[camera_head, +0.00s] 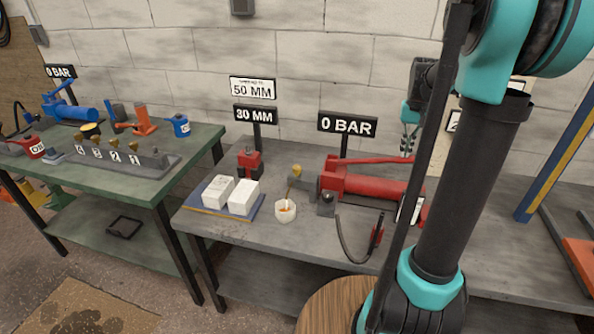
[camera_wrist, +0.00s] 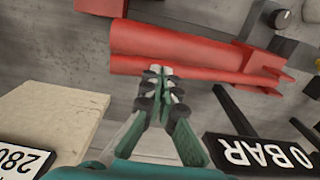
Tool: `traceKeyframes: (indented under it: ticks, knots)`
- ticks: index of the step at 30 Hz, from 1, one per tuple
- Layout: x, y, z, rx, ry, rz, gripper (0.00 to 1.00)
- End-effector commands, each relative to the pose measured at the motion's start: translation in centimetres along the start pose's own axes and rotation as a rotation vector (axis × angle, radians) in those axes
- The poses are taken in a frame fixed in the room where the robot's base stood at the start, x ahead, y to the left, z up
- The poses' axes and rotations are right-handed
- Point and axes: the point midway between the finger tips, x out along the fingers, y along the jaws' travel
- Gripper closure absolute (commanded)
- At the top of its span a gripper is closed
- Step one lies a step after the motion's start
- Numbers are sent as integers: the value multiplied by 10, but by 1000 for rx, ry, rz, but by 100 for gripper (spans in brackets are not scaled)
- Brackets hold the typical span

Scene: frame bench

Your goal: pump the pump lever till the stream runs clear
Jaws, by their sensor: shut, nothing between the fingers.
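The red hand pump (camera_head: 372,186) lies on the grey bench, with its red pump lever (camera_head: 372,160) running along its top. A brass-knobbed fitting (camera_head: 297,170) is at its left end. A thin pale line hangs below it, over a white cup (camera_head: 285,213) with orange-brown liquid inside. I cannot tell how clear the stream is. My gripper (camera_head: 409,140) hangs near the lever's right end, partly behind my arm. In the wrist view, my gripper (camera_wrist: 160,71) is shut and empty, its fingertips overlapping the lever (camera_wrist: 215,76) beside the pump body (camera_wrist: 180,42); contact is unclear.
A "0 BAR" sign (camera_head: 347,125) stands behind the pump. A red jack (camera_head: 249,162) and white blocks (camera_head: 243,197) stand left of it. A black hose (camera_head: 350,240) curls in front. A green bench (camera_head: 180,160) with other gear is further left.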

Motion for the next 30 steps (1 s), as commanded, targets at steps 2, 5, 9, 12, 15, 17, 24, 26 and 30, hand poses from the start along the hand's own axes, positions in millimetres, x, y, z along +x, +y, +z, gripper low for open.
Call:
traceKeyframes:
  ticks: [2, 5, 9, 12, 15, 17, 24, 26, 30]
  knots:
    - [8, 0, 0, 0, 0, 0, 100]
    - [18, 0, 0, 0, 0, 0, 100]
    - [32, 0, 0, 0, 0, 0, 100]
    - [42, 0, 0, 0, 0, 0, 100]
    - [52, 0, 0, 0, 0, 0, 100]
    - [50, 0, 0, 0, 0, 0, 100]
    - [26, 0, 0, 0, 0, 0, 100]
    - [18, 0, 0, 0, 0, 0, 100]
    - [0, 0, 0, 0, 0, 0, 100]
